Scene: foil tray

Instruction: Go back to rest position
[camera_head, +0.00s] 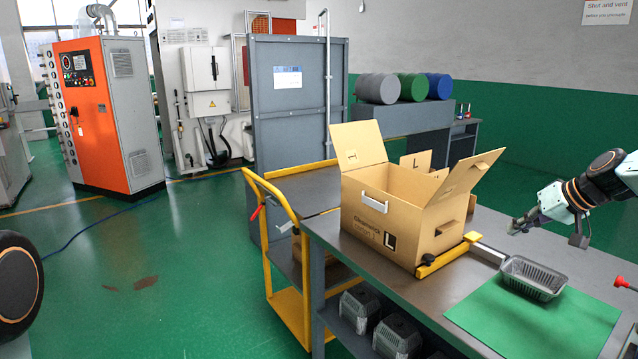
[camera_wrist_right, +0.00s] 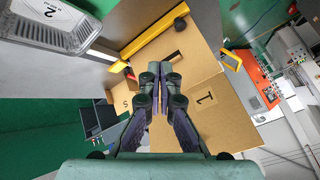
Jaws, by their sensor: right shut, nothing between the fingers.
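My right gripper (camera_head: 518,226) is raised at the right in the head view, above the bench and behind the foil tray, apart from both. Its fingers are closed together with nothing between them, as the wrist view shows (camera_wrist_right: 160,84). The foil tray (camera_head: 533,278) sits upright on the bench at the back edge of a green mat (camera_head: 520,325). My left gripper is out of view.
An open cardboard box (camera_head: 385,222) with raised flaps stands on the bench, left of the tray. A yellow-ended bar (camera_head: 448,256) lies beside it. A yellow-railed cart (camera_head: 290,318) stands left of the bench. A red knob (camera_head: 620,283) is at the right edge.

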